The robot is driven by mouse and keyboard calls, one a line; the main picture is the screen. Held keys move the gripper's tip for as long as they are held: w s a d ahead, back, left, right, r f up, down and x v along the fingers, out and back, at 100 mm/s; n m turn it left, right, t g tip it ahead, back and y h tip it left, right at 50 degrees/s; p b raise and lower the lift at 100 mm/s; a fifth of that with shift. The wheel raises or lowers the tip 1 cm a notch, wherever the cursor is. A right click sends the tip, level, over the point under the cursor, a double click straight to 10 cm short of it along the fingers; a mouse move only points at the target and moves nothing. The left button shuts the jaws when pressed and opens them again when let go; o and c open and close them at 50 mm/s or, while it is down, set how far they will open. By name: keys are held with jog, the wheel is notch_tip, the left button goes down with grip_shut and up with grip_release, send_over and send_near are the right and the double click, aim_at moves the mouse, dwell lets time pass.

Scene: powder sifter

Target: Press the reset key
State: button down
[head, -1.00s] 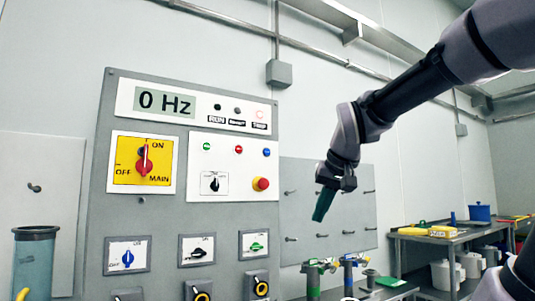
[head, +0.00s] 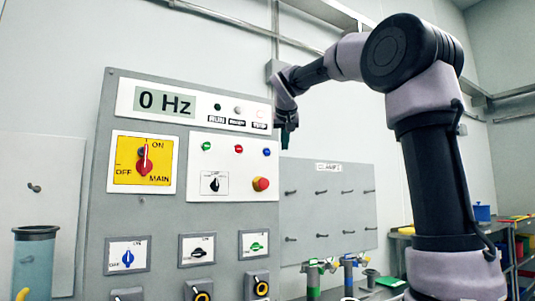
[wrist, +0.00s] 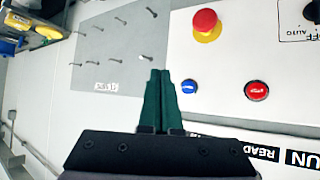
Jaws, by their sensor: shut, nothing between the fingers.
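A grey control panel (head: 100,215) carries a white plate with a green button (head: 207,146), a red button (head: 239,149) and a blue button (head: 267,152) in a row. No key reads clearly as reset; the blue button's lettering is too small to read. My gripper (head: 285,147) is shut and empty, just right of the blue button in the head view, at the panel's right edge. In the wrist view the green fingertips (wrist: 159,73) are beside the blue button (wrist: 189,86), apart from it in the picture. The red button (wrist: 256,90) lies farther right.
A red mushroom button (head: 261,184) on a yellow base is below the blue button. A display (head: 164,102) reads 0 Hz, with indicator lamps beside it. A pegboard (head: 335,210) stands behind, right of the panel. A shelf with containers is at far right.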

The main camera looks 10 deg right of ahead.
send_near(270, 154)
jog(key=shift+s+d+f+x, duration=0.1)
jog(key=shift+s+f+x, duration=0.05)
jog(key=shift+x, duration=0.75)
jog(key=shift+s+d+f+x, duration=0.1)
jog(key=shift+f+x, duration=0.05)
jog(key=shift+x, duration=0.7)
jog(key=shift+s+d+f+x, duration=0.1)
jog(key=shift+s+f+x, duration=0.05)
jog(key=shift+x, duration=0.75)
jog(key=shift+w+a+r, duration=0.1)
jog(key=shift+w+a, duration=0.05)
jog(key=shift+w, duration=0.2)
jog(key=shift+w+a, duration=0.15)
jog(key=shift+w, duration=0.25)
dwell(0.8)
jog(key=shift+s, duration=0.1)
jog(key=shift+s+d, duration=0.25)
jog(key=shift+s, duration=0.45)
